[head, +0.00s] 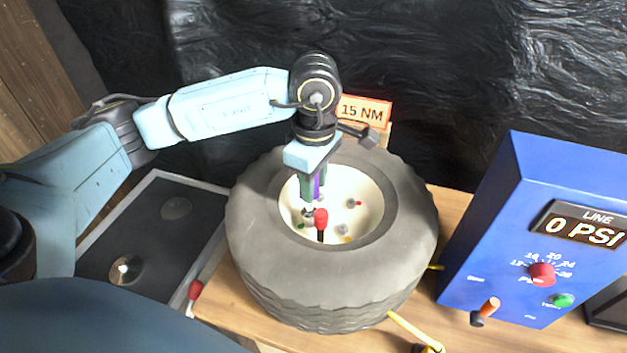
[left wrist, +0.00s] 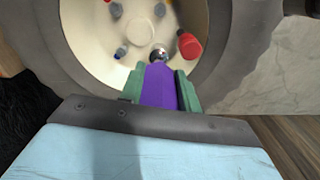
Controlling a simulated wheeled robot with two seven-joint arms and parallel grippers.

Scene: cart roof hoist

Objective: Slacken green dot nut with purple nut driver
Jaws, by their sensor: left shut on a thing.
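My left gripper (head: 315,190) is above the cream wheel hub, shut on the purple nut driver (head: 317,186). In the left wrist view the purple nut driver (left wrist: 158,88) sits between the green fingers, its silver socket (left wrist: 160,54) pointing at the hub. A small green dot (head: 301,226) shows on the hub's lower left, close to a dark metal nut (head: 308,213) beneath the driver. I cannot tell whether the socket is around that nut. The green dot is not visible in the left wrist view. My right gripper is not in view.
A red-capped black stem (head: 321,219) stands beside the driver. Other nuts sit around the hub inside the grey tyre (head: 330,280). A "15 NM" sign (head: 364,111) stands behind. A blue box (head: 540,215) reading 0 PSI is at right; a dark tray (head: 150,225) is at left.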

